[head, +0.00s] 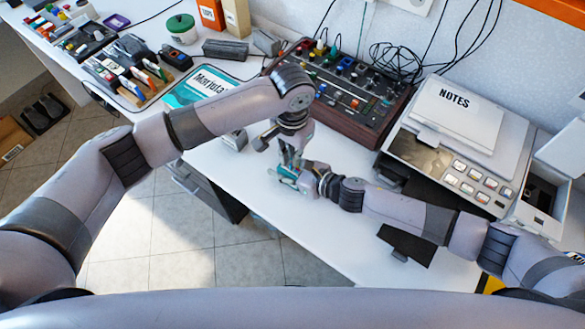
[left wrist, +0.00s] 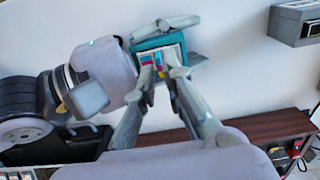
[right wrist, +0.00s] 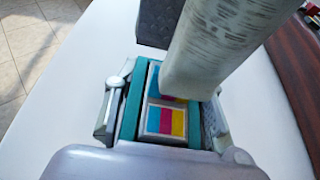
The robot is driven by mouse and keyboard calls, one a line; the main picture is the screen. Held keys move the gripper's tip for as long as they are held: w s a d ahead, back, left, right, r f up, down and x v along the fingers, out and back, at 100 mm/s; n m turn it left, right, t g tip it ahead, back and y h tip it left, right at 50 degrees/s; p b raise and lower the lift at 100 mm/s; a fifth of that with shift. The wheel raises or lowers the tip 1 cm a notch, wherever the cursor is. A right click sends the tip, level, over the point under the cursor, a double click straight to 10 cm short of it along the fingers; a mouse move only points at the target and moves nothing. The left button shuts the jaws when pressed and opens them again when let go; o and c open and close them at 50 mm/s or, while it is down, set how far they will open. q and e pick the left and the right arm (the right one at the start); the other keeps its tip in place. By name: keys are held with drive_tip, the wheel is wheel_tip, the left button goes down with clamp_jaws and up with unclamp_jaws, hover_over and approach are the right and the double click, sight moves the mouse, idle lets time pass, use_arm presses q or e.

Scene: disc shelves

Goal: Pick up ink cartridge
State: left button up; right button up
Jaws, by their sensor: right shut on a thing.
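The ink cartridge (head: 284,183) is a teal block with cyan, magenta and yellow labels, held just above the white desk. My right gripper (head: 294,178) is shut on it; in the right wrist view the fingers press both sides of the cartridge (right wrist: 126,118). My left gripper (head: 287,157) reaches down from above. In the left wrist view its fingertips (left wrist: 161,73) are close together at the labelled face of the cartridge (left wrist: 158,42). Whether they touch or pinch it is unclear. In the right wrist view a grey left finger covers part of the cartridge.
A mixing console (head: 345,100) stands behind the grippers. A printer (head: 455,150) with a NOTES pad (head: 458,108) stands at the right. A teal-white booklet (head: 200,88) lies to the left. The white desk (head: 240,172) is clear around the cartridge; its front edge is close.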

use_arm(q)
drive_tip(key=shift+f, duration=1.35)
drive_tip(key=shift+c, duration=0.4)
clamp_jaws()
drive_tip(key=shift+w+r, duration=0.1)
wheel_tip(320, 180, up, 10)
